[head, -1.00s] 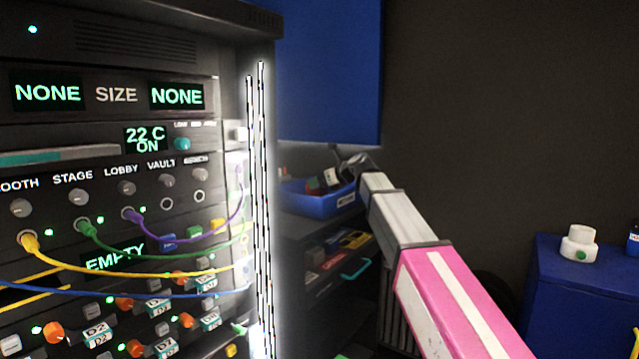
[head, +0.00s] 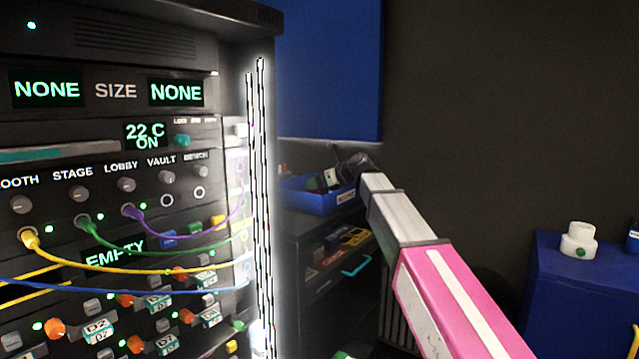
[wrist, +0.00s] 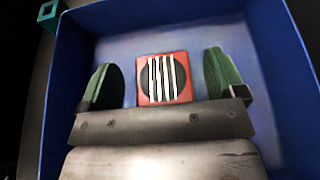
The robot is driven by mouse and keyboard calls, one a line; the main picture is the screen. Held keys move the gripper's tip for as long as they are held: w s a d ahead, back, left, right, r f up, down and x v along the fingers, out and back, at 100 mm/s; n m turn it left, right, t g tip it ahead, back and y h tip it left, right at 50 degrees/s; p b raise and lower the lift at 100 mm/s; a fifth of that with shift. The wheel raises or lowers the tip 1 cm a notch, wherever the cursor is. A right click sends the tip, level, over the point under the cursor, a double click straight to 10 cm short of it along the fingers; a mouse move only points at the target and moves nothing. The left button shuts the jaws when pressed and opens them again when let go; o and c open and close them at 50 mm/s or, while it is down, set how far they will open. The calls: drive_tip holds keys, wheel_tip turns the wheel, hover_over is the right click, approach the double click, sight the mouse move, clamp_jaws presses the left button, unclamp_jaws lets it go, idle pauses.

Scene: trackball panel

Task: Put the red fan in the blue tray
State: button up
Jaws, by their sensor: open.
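The red fan (wrist: 163,79) is a square red frame with a dark round middle and pale bars. In the wrist view it lies inside the blue tray (wrist: 62,95), against the blue floor. My gripper (wrist: 162,88) is open, with one green-padded finger on each side of the fan and a visible gap on both sides. In the head view the blue tray (head: 322,203) stands on a dark unit beyond the rack, with my gripper (head: 340,176) over it. The fan is too small to make out clearly there.
The rack (head: 150,60) with knobs and looped cables stands close on the left. A dark shelf unit with small coloured items (head: 352,237) is under the tray. A white bottle (head: 579,240) stands on a blue cabinet (head: 575,300) at the right.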

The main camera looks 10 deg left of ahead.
drive_tip(key=shift+r, duration=0.45)
drive_tip(key=v, duration=1.2)
drive_tip(key=shift+s+d+r, duration=0.1)
drive_tip(key=shift+r, duration=0.05)
